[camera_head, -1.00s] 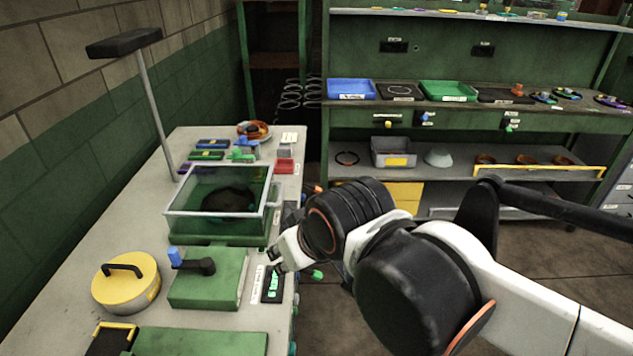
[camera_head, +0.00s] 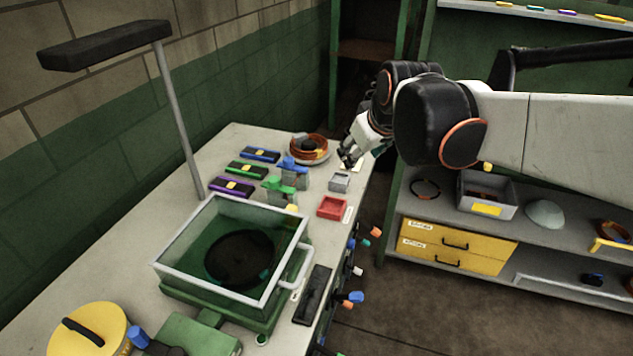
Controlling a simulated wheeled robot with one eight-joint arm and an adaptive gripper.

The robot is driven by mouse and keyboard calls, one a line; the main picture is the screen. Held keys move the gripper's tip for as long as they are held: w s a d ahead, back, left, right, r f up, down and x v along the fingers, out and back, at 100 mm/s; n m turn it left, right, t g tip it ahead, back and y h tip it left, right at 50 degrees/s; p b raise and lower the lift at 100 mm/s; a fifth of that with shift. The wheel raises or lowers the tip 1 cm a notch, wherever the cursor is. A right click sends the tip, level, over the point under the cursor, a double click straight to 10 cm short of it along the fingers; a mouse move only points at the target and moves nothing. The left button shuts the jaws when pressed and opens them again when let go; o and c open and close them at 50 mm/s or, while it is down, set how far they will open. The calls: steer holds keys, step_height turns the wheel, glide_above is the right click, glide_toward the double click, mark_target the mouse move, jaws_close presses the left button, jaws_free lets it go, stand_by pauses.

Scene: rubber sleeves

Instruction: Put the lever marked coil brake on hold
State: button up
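No label reading coil brake is legible, so I cannot tell which lever it is. A blue lever (camera_head: 291,165) and a green lever (camera_head: 278,186) stand on small grey blocks at the bench's far part. Another blue-knobbed lever (camera_head: 138,337) shows at the bottom edge, partly cut off, beside a green box (camera_head: 200,336). Several coloured knobs, such as an orange one (camera_head: 375,232) and a blue one (camera_head: 356,297), stick out from the bench's right side. My gripper (camera_head: 347,158) is over the bench's far right corner, above a grey block (camera_head: 340,182). Its fingers are small and partly hidden.
A glass-walled green box (camera_head: 170,262) fills the bench middle, with a lamp post (camera_head: 178,110) behind it. A red tray (camera_head: 332,207), a copper coil (camera_head: 309,147) and a yellow lid (camera_head: 88,330) sit around it. Shelves with yellow drawers (camera_head: 455,248) stand at right.

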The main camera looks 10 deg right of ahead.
steer(key=w+d+f+n+g+b, duration=0.1)
steer(key=w+d+f, duration=0.3)
steer(key=w+f, duration=0.15)
steer(key=w+d+f+n+b, duration=0.1)
steer(key=w+d+f, duration=0.2)
steer(key=w+f, duration=0.25)
steer(key=n+g+y+b, duration=0.2)
steer(key=n+y+b, duration=0.1)
steer(key=n+b, duration=0.15)
glide_above(372, 228)
steer(key=s+d, duration=0.2)
steer(key=s, duration=0.2)
step_height(372, 228, down, 35)
steer(key=shift+n, duration=0.35)
steer(key=b+x, duration=0.1)
steer(key=x, duration=0.3)
steer(key=b+x, duration=0.2)
steer(key=x, duration=0.2)
steer(key=b+x, duration=0.1)
steer(key=x, duration=0.3)
steer(key=shift+d, duration=0.35)
steer(key=shift+h, duration=0.3)
steer(key=shift+c, duration=0.6)
